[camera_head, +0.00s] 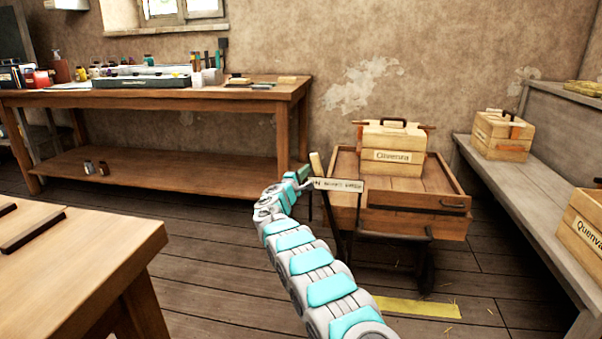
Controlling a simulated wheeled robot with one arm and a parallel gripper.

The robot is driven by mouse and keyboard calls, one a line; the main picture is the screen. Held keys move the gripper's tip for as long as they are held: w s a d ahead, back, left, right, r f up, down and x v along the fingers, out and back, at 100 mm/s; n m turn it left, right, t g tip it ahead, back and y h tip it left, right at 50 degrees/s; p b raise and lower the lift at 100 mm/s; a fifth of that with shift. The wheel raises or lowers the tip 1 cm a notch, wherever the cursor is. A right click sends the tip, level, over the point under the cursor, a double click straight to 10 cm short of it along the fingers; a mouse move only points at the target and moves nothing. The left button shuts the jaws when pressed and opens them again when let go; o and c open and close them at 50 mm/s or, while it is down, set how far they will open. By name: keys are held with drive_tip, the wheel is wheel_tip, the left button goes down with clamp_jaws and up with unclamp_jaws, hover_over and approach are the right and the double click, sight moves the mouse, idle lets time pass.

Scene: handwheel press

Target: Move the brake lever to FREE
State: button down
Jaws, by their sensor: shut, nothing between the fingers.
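The brake lever (317,164) has a pale wooden handle and stands at the left front of a wooden cart (398,222). A pale label plate (345,185) with dark lettering sits beside it on the right; its words are too small to read surely. My gripper (305,173) is at the end of my white and teal arm, just left of the lever handle. It is shut and empty. I cannot tell whether it touches the lever. The lower part of the lever is partly hard to make out behind the plate and arm.
A wooden crate (394,148) rests on the cart. A yellow strip (417,307) lies on the floor in front. A bench (548,165) with crates stands right, a long workbench (150,100) behind left, and a table (120,245) near left. Floor between the tables is clear.

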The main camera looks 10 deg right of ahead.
sight(315, 168)
drive_tip(key=shift+s+d, duration=0.1)
drive_tip(key=shift+d, duration=0.2)
drive_tip(key=shift+s+d+r+m+b, duration=0.2)
drive_tip(key=shift+d+b, duration=0.2)
drive_tip(key=shift+b, duration=0.25)
drive_tip(key=shift+s+d+r+m+b, duration=0.1)
drive_tip(key=shift+d+m+b, duration=0.1)
drive_tip(key=shift+d+b, duration=0.35)
drive_tip(key=shift+s+d+r+m+b, duration=0.1)
drive_tip(key=shift+d+m+b, duration=0.15)
drive_tip(key=shift+b, duration=0.5)
drive_tip(key=s+d+m+b, duration=0.2)
drive_tip(key=d+b, duration=0.4)
drive_tip(key=s+d+m+g+b, duration=0.1)
drive_tip(key=s+d+m+b, duration=0.1)
drive_tip(key=d+b, duration=0.4)
drive_tip(key=shift+r+m+g+y, duration=0.3)
drive_tip(key=shift+r+m+y, duration=0.1)
drive_tip(key=shift+m, duration=0.35)
drive_tip(key=shift+d, duration=0.2)
drive_tip(key=shift+a, duration=0.1)
drive_tip(key=s+a+r+b, duration=0.1)
drive_tip(key=s+a+r, duration=0.1)
drive_tip(key=s+a, duration=0.5)
drive_tip(key=shift+a, duration=1.35)
